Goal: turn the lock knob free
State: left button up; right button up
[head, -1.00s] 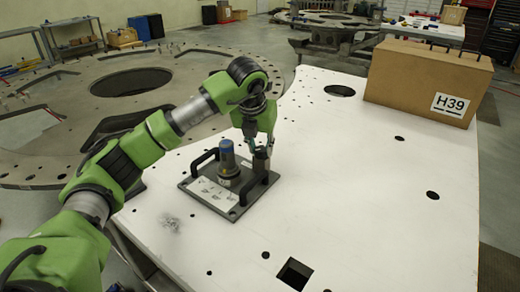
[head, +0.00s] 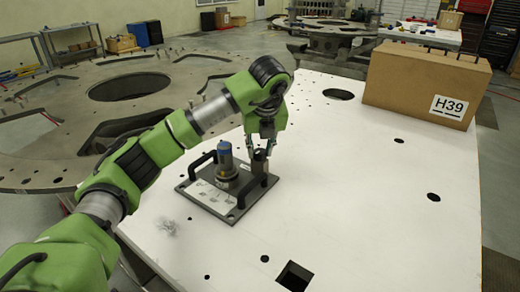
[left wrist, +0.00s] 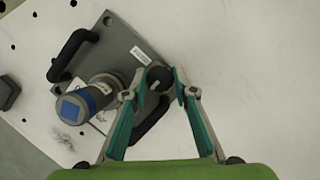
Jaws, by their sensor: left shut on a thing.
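The lock knob (head: 259,163) is a short dark cylinder standing upright near the right handle of a grey plate (head: 232,215). In the left wrist view the knob (left wrist: 160,78) shows its round top between two fingertips. My left gripper (head: 260,150) comes down on the knob from above and is shut on it, one finger on each side; it also shows in the left wrist view (left wrist: 157,84). A grey cylinder with a blue cap (head: 225,160) stands on the plate to the left of the knob. My right gripper is not in view.
The plate has two black handles (head: 200,160) and lies on a white table (head: 350,190) with several holes. A brown box marked H39 (head: 425,80) stands at the back right. The table to the right of the plate is clear.

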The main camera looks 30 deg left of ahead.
pick_arm(q)
jog(key=o, duration=1.1)
jog(key=v, duration=1.2)
